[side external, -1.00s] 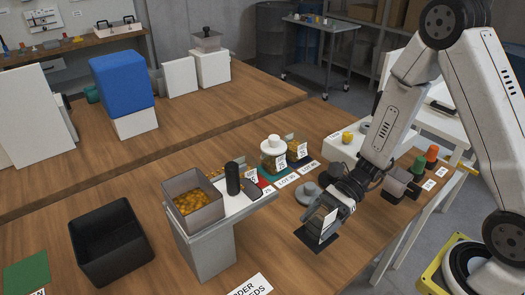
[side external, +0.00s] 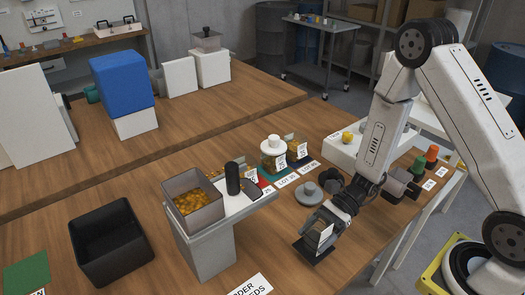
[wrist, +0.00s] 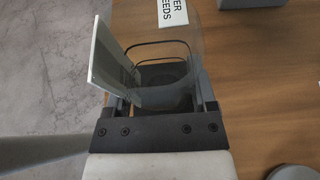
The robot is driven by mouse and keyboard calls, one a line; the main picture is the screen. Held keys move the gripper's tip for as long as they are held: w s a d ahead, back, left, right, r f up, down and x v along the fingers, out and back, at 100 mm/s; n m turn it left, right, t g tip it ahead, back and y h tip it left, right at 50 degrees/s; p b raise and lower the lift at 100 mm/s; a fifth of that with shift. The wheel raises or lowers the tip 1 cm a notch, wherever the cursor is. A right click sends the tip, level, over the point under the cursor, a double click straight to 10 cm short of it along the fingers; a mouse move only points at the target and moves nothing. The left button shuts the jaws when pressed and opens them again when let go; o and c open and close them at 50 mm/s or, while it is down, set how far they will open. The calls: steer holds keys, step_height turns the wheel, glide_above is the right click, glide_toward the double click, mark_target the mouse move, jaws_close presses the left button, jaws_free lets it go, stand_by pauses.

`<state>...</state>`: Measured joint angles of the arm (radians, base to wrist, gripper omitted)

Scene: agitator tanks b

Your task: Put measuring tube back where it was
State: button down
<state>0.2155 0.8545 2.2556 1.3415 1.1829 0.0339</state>
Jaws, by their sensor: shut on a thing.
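My gripper (side external: 322,229) is shut on a clear vessel (wrist: 190,65), which I take to be the measuring tube. It has a white label plate on one side, standing out at the left in the wrist view, and a dark square base (side external: 308,254) underneath. In the side view it hangs below my fingers near the right front of the brown table (side external: 345,262), roughly upright. Its base looks very close to the tabletop; I cannot tell whether it touches. My fingers cover much of the clear wall.
A grey round lid-like piece (side external: 308,192) lies just behind my gripper. A grey stand (side external: 210,240) with a bin of orange bits (side external: 192,198) is to the left. Labelled jars (side external: 273,155) stand behind. A white "feeds" card (wrist: 173,13) lies on the table, with bare wood around.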

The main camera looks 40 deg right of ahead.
mark_target(315, 244)
steer(key=shift+f, duration=1.8)
steer(key=shift+f, duration=0.1)
jaws_free()
steer(key=shift+d+r, duration=0.1)
steer(key=shift+r, duration=0.1)
steer(key=shift+v, duration=5.9)
